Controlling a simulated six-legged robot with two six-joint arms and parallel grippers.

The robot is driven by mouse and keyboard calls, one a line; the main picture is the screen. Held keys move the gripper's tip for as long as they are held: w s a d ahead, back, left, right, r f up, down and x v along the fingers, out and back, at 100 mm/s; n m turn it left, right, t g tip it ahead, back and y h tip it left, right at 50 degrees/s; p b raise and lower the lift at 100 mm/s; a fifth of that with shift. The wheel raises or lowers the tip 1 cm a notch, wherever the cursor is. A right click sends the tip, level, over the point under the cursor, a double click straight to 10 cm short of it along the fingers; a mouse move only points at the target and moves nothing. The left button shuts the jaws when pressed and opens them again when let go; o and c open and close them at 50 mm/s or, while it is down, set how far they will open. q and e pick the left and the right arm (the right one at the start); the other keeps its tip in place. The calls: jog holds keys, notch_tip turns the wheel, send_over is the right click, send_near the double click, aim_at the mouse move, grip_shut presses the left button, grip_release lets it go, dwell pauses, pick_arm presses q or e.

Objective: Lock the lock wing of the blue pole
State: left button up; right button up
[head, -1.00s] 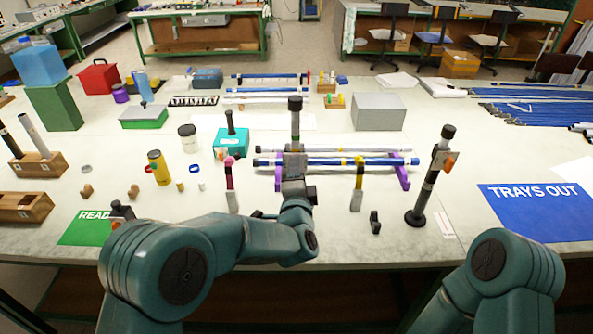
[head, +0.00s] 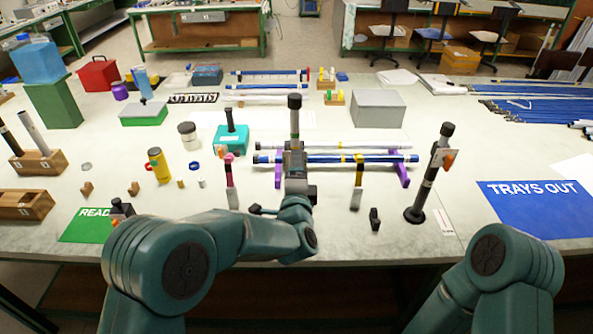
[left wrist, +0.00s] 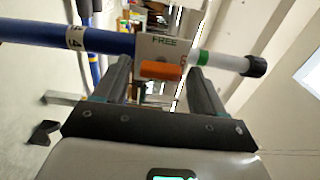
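The blue pole (left wrist: 105,42) runs across the left wrist view, with a white end section, a green band and a black cap at the right. Its white collar reads FREE, and the orange lock wing (left wrist: 158,71) sits on it. In the head view the pole's black-capped top (head: 295,102) stands upright behind my left gripper (head: 295,147), which hides its lower part. In the left wrist view the left fingers (left wrist: 162,85) are apart, one on each side of the wing. Contact with the wing cannot be told. My right gripper is out of view.
Blue and silver rods (head: 340,158) lie on purple supports behind the left gripper. A black upright pole (head: 427,190) with an orange wing stands to the right. Short yellow (head: 358,175) and pink (head: 229,175) topped posts stand on either side. The blue TRAYS OUT mat (head: 545,215) is empty.

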pick_arm(q)
jog(key=s+b, duration=0.3)
jog(key=s, duration=1.3)
jog(key=shift+s+a+b, duration=0.15)
jog(key=shift+s+b, duration=0.05)
jog(key=shift+b, duration=0.2)
